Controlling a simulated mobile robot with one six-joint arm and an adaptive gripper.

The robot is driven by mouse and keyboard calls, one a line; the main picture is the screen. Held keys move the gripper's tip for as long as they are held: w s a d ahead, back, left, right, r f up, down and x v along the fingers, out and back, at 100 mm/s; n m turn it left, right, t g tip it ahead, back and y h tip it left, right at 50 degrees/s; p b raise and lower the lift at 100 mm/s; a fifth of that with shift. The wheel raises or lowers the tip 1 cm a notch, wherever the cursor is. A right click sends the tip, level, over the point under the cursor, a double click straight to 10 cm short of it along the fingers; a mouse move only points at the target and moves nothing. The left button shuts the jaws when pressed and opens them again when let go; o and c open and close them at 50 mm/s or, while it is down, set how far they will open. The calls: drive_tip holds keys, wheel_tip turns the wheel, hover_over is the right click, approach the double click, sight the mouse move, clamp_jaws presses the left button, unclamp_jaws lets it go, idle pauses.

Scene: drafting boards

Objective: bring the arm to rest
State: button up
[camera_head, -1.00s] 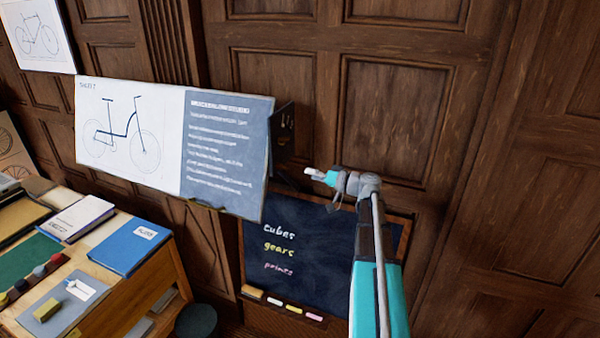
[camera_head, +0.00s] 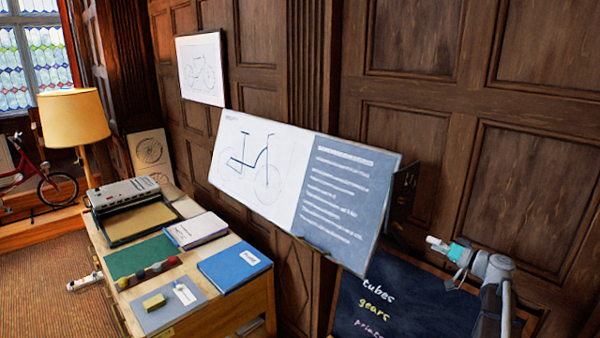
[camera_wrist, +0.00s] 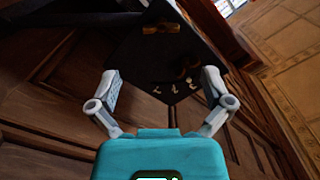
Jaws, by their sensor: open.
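My gripper (camera_wrist: 160,88) shows in the wrist view with its two grey fingers spread wide apart and nothing between them. Beyond the fingers is a dark panel with small hooks and a brass-coloured piece. In the head view my arm is at the lower right, with its grey and teal end in front of the chalkboard (camera_head: 385,300) and the wood panelling.
A display board with a bicycle drawing (camera_head: 262,165) stands out left of my arm. A wooden desk (camera_head: 225,318) holds a blue book (camera_head: 234,266), a green mat (camera_head: 140,256) and a machine (camera_head: 125,195). A lamp (camera_head: 73,118) stands at the far left.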

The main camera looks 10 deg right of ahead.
drive_tip(key=a+f+n+g+b, duration=0.1)
drive_tip(key=a+f+g+b, duration=0.3)
drive_tip(key=a+f, duration=0.65)
drive_tip(key=s+a+f+g+h+b, duration=0.9)
drive_tip(key=s+a+f, duration=0.7)
drive_tip(key=a+f, duration=0.3)
drive_tip(key=shift+s+f+g+h, duration=0.3)
drive_tip(key=shift+f+g+h, duration=0.2)
drive_tip(key=shift+f+h, duration=0.55)
drive_tip(key=c, duration=0.6)
drive_tip(key=shift+d, duration=0.1)
